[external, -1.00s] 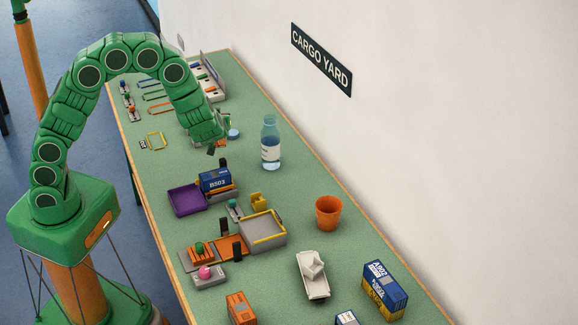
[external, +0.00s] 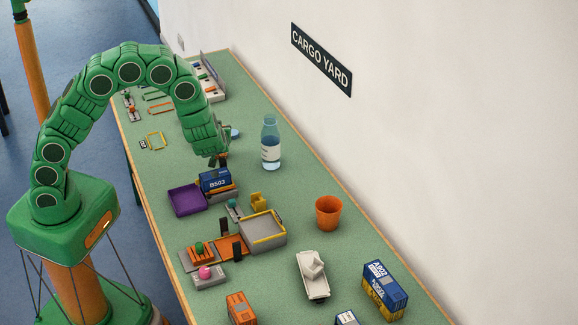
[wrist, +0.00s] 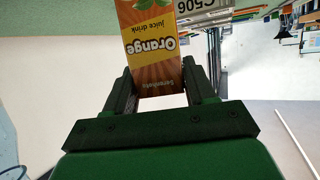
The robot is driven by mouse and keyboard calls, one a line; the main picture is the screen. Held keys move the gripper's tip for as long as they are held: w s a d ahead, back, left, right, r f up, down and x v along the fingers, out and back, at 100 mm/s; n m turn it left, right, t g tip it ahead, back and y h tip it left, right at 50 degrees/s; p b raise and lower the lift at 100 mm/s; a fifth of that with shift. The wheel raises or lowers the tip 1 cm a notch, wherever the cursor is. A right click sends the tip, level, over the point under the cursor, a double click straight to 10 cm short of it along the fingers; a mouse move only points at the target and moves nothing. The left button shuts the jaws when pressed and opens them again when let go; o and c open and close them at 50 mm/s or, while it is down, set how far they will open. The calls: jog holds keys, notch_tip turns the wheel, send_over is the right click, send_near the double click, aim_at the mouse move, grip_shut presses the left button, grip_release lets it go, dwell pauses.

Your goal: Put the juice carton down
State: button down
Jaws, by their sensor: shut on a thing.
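The juice carton (wrist: 150,45) is orange with green leaves and the words "Orange juice drink", upside down in the wrist view. It sits between the two dark fingers of my gripper (wrist: 160,80), which is shut on it. In the external view my gripper (external: 219,157) is over the green table, just behind the blue B503 container (external: 215,180) and left of the water bottle (external: 270,143). The carton cannot be made out there, and I cannot tell its height above the table.
A purple tray (external: 187,209) lies near the blue container. A grey yellow-rimmed bin (external: 262,240), an orange cup (external: 328,213) and a white cart (external: 312,287) stand nearer the camera. Free table lies around the bottle. The wall runs along the right.

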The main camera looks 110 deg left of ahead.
jog(key=shift+f, duration=0.15)
jog(key=shift+c, duration=1.9)
grip_release()
jog(key=shift+d+r, duration=0.1)
jog(key=shift+r, duration=0.1)
jog(key=shift+w+d+r, duration=0.2)
jog(key=shift+w+d, duration=0.15)
jog(key=shift+d, duration=0.2)
notch_tip(320, 180, up, 8)
jog(key=d, duration=0.1)
jog(key=shift+w+f, duration=0.15)
jog(key=shift+w, duration=0.05)
jog(key=shift+d, duration=0.15)
